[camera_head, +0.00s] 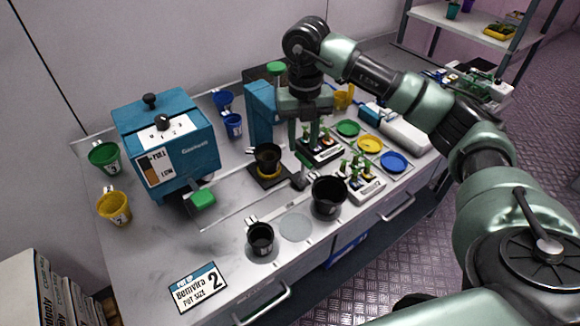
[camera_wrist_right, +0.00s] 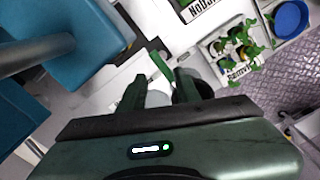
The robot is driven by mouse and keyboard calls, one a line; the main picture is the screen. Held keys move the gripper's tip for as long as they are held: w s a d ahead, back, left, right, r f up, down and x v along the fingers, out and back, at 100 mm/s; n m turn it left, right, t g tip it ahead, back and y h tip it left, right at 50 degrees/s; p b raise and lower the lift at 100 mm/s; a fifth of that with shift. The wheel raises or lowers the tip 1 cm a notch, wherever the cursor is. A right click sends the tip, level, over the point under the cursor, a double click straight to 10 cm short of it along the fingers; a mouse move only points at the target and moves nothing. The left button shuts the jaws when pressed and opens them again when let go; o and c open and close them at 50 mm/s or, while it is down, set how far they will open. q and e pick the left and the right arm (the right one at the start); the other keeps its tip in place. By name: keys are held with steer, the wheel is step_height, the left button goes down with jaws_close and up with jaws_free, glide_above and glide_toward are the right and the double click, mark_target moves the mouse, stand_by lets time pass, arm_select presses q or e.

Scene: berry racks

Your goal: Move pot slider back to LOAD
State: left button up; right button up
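My right gripper (camera_head: 306,150) points down over the bench, just right of the blue press (camera_head: 262,110). In the right wrist view its fingers (camera_wrist_right: 161,78) are apart, with a narrow green bar (camera_wrist_right: 162,66) showing just beyond and between the tips. The bar looks like a handle; whether the fingers touch it I cannot tell. A black pot (camera_head: 267,155) with a yellow band beneath it stands on a dark base (camera_head: 271,178) in front of the press. No LOAD label is readable. My left gripper is out of view.
Black pots (camera_head: 328,195) (camera_head: 260,238) stand at the front edge. Seedling trays (camera_head: 360,185) and coloured saucers (camera_head: 393,162) lie right.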

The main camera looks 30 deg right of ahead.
mark_target(304, 158)
steer(key=f, duration=0.2)
steer(key=f+p, duration=0.1)
steer(key=f, duration=0.1)
steer(key=shift+s+d, duration=0.1)
steer(key=shift+d, duration=0.3)
step_height(304, 158, down, 3)
steer(key=shift+a+f+p, duration=0.1)
steer(key=shift+a+p, duration=0.05)
steer(key=shift+p, duration=0.2)
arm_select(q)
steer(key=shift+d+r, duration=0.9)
arm_select(e)
steer(key=shift+f, duration=0.3)
jaws_close()
steer(key=shift+r, duration=0.1)
